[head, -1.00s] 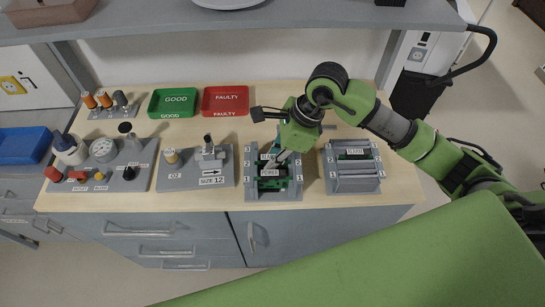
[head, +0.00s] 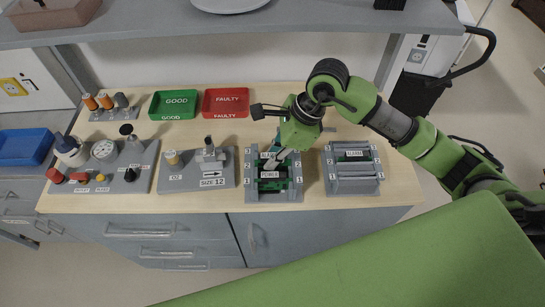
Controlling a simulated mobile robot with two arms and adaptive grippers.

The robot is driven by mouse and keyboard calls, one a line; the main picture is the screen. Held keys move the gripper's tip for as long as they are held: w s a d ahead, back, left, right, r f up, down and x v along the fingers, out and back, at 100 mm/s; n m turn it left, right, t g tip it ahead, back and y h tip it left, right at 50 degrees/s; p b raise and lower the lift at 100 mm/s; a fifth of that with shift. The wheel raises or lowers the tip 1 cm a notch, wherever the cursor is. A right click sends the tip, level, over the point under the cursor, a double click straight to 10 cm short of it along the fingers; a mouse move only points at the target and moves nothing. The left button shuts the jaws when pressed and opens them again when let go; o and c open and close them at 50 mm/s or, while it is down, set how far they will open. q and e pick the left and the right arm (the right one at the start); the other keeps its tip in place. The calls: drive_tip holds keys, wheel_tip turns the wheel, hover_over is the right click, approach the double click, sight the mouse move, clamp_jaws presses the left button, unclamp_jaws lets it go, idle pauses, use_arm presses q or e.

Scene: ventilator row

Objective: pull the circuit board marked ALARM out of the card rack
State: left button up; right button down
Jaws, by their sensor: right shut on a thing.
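The grey card rack (head: 250,188) stands on the bench with slot numbers on its sides. It holds a green board whose label reads POWER (head: 268,175). Behind it is a second label (head: 266,156), partly covered by my right gripper, which I cannot fully read. My right gripper (head: 282,155) reaches down into this rack from the upper right, shut on a board there; its fingertips are small and partly hidden. A second grey rack (head: 354,185) to the right holds a green board with a small label (head: 355,154) too blurred to read surely. My left gripper is not in view.
A green GOOD tray (head: 173,104) and a red FAULTY tray (head: 226,102) lie behind. A grey SIZE 12 fixture (head: 195,180) stands close left of the rack. A shelf (head: 250,25) overhangs the back. Bare bench shows right of the FAULTY tray.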

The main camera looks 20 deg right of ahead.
drive_tip(key=shift+r+p, duration=1.7)
drive_tip(key=shift+r, duration=1.8)
